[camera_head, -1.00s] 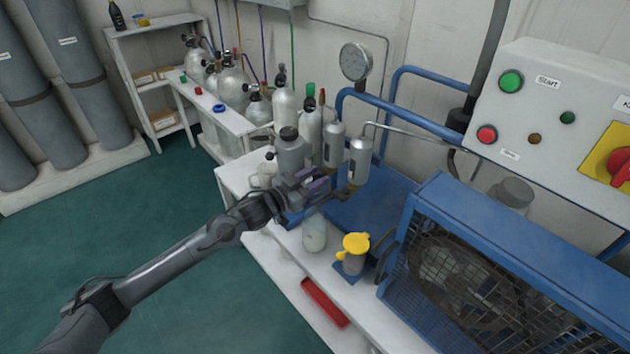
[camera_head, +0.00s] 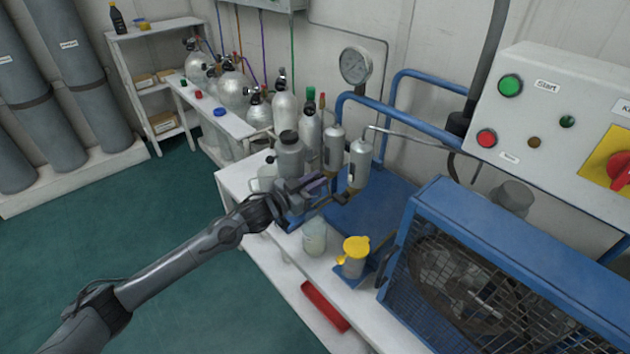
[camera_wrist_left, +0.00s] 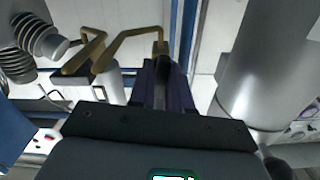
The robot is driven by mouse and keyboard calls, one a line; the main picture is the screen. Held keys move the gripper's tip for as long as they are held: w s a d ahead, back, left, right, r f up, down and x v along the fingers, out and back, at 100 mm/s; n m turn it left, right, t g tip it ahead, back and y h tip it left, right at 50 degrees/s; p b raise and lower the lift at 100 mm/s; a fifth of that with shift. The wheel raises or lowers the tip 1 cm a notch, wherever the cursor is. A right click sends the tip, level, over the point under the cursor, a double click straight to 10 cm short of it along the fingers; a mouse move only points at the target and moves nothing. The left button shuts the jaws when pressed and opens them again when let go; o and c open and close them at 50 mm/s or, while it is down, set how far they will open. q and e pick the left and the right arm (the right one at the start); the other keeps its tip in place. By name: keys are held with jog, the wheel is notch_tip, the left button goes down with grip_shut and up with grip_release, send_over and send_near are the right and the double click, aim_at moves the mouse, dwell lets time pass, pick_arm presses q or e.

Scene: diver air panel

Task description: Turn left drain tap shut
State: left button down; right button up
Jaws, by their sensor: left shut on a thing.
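My left gripper (camera_head: 316,184) is at the two upright grey filter cylinders, in front of the left cylinder (camera_head: 334,146) and left of the right one (camera_head: 359,160). Its fingers are closed on a small part taken to be the left drain tap; fingers and wrist hide that part in the head view. In the left wrist view the closed fingers (camera_wrist_left: 163,84) meet the end of a bent brass drain pipe (camera_wrist_left: 135,38). The tap's exact angle cannot be told. A clear jar (camera_head: 314,238) stands below the gripper. My right gripper is not in view.
A yellow-topped container (camera_head: 354,256) stands right of the jar on the white bench. A blue caged compressor (camera_head: 480,275) is to the right. A grey bottle (camera_head: 290,158) stands close behind the gripper. A red tray (camera_head: 325,305) lies in front. The floor at left is clear.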

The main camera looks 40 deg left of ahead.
pick_arm(q)
jog(key=m+p, duration=0.2)
jog(key=p, duration=0.1)
jog(key=m+p, duration=0.1)
jog(key=shift+d+r+m, duration=0.1)
jog(key=shift+r+m, duration=0.15)
jog(key=shift+m, duration=0.15)
jog(key=m+p, duration=0.3)
jog(key=shift+m, duration=0.3)
jog(key=m+p, duration=0.2)
jog(key=m, duration=0.2)
jog(key=shift+d+f, duration=0.1)
jog(key=shift+f, duration=0.1)
jog(key=shift+f+m+p, duration=0.2)
jog(key=shift+m+p, duration=0.8)
jog(key=shift+m, duration=1.3)
jog(key=c, duration=1.1)
grip_release()
jog(key=shift+c, duration=0.2)
jog(key=shift+s, duration=0.15)
